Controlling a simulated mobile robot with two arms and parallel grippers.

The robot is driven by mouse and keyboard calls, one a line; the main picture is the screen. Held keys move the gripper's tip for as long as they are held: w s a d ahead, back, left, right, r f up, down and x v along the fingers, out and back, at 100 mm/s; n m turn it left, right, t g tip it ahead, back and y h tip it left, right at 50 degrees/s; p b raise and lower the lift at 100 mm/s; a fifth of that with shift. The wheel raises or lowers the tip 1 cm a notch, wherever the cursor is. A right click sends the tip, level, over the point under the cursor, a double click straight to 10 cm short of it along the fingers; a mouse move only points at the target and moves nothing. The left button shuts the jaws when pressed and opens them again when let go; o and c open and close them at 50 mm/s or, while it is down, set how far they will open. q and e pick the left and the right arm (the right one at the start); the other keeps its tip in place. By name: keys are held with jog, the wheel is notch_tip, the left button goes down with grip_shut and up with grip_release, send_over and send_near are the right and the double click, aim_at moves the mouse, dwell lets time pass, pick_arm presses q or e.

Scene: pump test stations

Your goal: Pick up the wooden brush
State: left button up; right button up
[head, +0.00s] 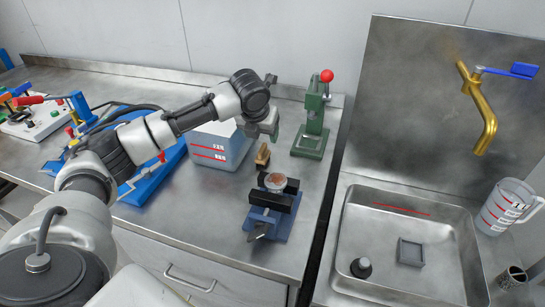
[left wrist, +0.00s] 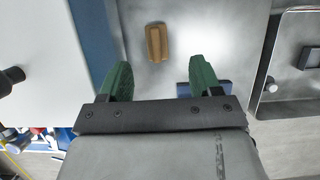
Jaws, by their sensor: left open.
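The wooden brush (head: 263,155) stands on the steel counter, between the clear blue-tinted container and the blue vise. In the left wrist view the brush (left wrist: 157,42) is a small brown block lying beyond the fingertips, roughly centred between them. My left gripper (head: 268,126) is above the brush in the head view, apart from it. Its green fingers are spread in the left wrist view (left wrist: 161,74), with nothing between them. My right gripper is not in view.
The clear container (head: 222,150) stands just left of the brush. A blue vise (head: 270,208) holding a round copper-coloured part stands in front. A green press (head: 312,130) with a red knob stands behind right. A sink (head: 400,225) lies to the right.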

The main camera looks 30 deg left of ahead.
aim_at(262, 147)
pick_arm(q)
jog(key=shift+a+f, duration=0.1)
jog(key=shift+f, duration=0.3)
jog(key=x, duration=0.3)
jog(key=shift+s+f, duration=0.1)
jog(key=shift+s, duration=0.1)
jog(key=shift+w+f, duration=0.2)
jog(key=shift+f, duration=0.1)
jog(key=x, duration=0.5)
jog(key=shift+s+a+f+p, duration=0.1)
jog(key=shift+s+a+p, duration=0.1)
jog(key=shift+p, duration=0.1)
jog(key=shift+w+f, duration=0.15)
jog(key=shift+c, duration=0.7)
jog(key=c, duration=0.9)
jog(key=shift+r, duration=5.05)
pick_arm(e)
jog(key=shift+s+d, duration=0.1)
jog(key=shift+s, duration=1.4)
